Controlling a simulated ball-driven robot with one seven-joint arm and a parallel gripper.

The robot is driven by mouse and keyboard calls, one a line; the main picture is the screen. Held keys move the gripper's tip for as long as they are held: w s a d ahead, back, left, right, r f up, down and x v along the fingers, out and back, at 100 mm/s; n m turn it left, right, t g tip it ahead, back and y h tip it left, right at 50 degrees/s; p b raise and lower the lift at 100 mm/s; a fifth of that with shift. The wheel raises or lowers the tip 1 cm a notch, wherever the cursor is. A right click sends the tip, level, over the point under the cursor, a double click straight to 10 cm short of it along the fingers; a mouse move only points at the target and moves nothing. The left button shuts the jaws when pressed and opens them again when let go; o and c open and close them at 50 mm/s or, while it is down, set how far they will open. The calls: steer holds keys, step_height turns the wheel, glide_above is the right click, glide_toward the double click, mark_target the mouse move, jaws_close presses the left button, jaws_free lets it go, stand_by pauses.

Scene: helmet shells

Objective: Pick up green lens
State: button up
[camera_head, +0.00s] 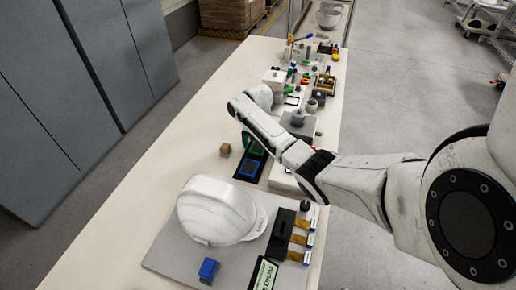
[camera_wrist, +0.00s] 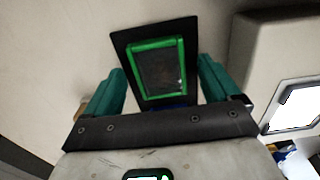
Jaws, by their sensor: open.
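The green lens, a dark pane with a bright green frame, lies in a black tray. It shows in the wrist view (camera_wrist: 160,70) and, small, in the head view (camera_head: 257,149). The black tray (camera_wrist: 122,40) extends past it. My gripper (camera_wrist: 161,66) is open, with one teal finger on each side of the lens in the wrist view. The fingers do not visibly touch it; the remaining distance is hard to tell. In the head view my gripper is small and hard to make out above the tray.
A blue-framed piece (camera_head: 248,168) lies beside the green lens in the tray. A tan block (camera_head: 225,149) stands to the left. A white helmet shell (camera_head: 215,208) sits on a grey board nearer. Several small objects crowd the far table; its left strip is clear.

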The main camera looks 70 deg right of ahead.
steer(key=shift+c, duration=0.3)
steer(key=c, duration=1.1)
steer(key=shift+r, duration=0.2)
